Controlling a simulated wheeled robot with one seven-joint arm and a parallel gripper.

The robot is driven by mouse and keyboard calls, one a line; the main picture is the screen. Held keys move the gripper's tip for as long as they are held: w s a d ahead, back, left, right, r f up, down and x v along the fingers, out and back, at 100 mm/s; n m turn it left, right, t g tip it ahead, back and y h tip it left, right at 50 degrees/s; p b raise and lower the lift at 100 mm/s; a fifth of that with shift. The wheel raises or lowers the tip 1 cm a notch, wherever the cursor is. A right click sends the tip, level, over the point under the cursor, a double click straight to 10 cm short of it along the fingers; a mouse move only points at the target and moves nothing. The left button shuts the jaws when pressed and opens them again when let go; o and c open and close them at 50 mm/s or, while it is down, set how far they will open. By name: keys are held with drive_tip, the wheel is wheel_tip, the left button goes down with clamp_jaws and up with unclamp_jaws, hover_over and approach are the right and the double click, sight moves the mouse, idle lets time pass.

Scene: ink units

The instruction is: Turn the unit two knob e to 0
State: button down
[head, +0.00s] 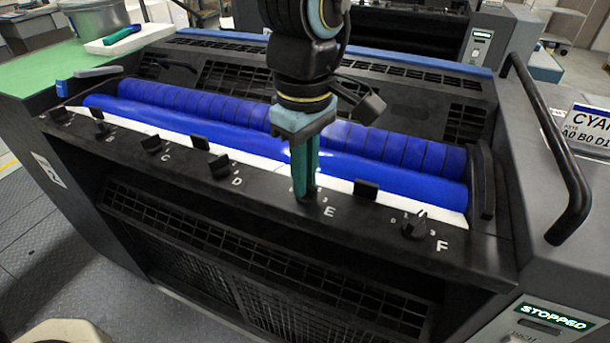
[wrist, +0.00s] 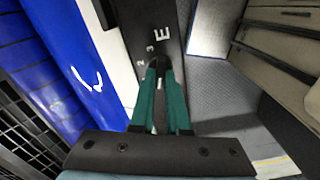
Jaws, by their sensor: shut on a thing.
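My gripper (head: 307,192) points down at the dark front rail, directly above the letter E (head: 328,212). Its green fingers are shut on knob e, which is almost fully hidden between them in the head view. In the wrist view my gripper (wrist: 161,68) has its fingertips around the dark knob e (wrist: 158,63), beside the letter E and small scale digits 2 and 3. The knob's pointer direction cannot be made out. Knob f (head: 414,225) stands to the right, and knob d (head: 220,165) to the left.
Blue rollers (head: 370,160) lie behind the knob rail. A black curved handle (head: 570,190) stands at the right. A sign reading CYAN (head: 590,128) and a STOPPED display (head: 555,317) are at the right edge.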

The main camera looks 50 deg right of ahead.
drive_tip(key=shift+n, duration=0.3)
idle(0.4)
drive_tip(key=c, duration=0.9)
unclamp_jaws()
wheel_tip(320, 180, up, 11)
drive_tip(key=b, duration=0.1)
drive_tip(key=shift+f, duration=0.1)
